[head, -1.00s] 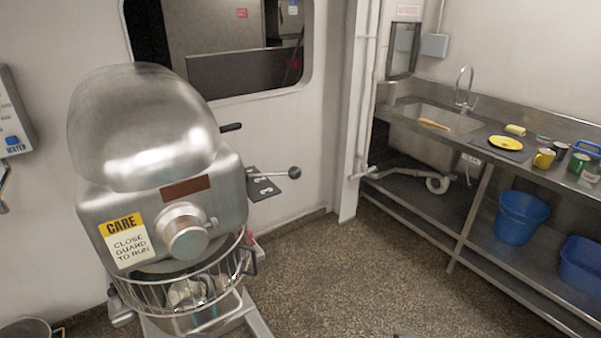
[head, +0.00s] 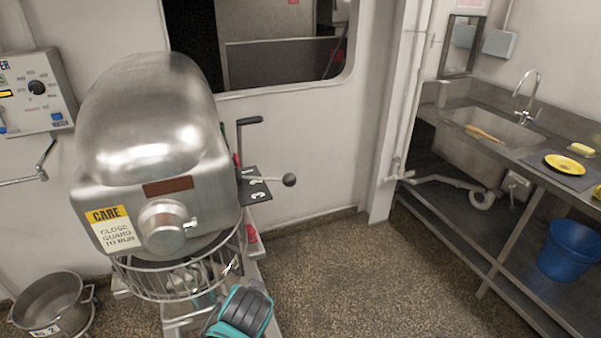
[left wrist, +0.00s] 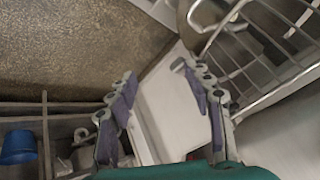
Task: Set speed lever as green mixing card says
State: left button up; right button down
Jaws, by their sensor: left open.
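The speed lever (head: 289,180) is a thin rod with a dark ball knob, sticking out to the right from the mixer's side. Beside it is a dark plate (head: 256,194) with white numerals, of which a 3 seems to show; the exact setting is too small to tell. The steel mixer (head: 150,130) has a domed top and a yellow-and-white CARE sign. My left gripper (left wrist: 155,72) is open and empty in the left wrist view, near a pale mixer part and the wire guard. In the head view, my teal and black left arm shows at bottom centre, below the lever.
A wire guard (head: 180,277) rings the mixer's bowl area. A black-handled crank (head: 250,121) stands above the lever. A metal pot (head: 50,303) is on the floor at left, below a wall panel (head: 35,92). A sink counter (head: 472,108) runs along the right. The floor between is clear.

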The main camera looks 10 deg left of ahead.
pick_arm(q)
jog(key=w+r+m+t+y+p, duration=0.1)
jog(key=w+r+y+p, duration=0.2)
jog(key=w+r, duration=0.25)
jog(key=m+t+y+p, duration=0.1)
jog(key=t+y+p, duration=0.5)
send_near(293, 184)
jog(key=x, duration=0.4)
jog(key=shift+a, duration=0.1)
jog(key=b+x, duration=0.1)
jog(key=x, duration=0.6)
jog(key=shift+w+a+b, duration=0.15)
jog(key=shift+w+b, duration=0.15)
jog(key=shift+w, duration=0.05)
grip_shut()
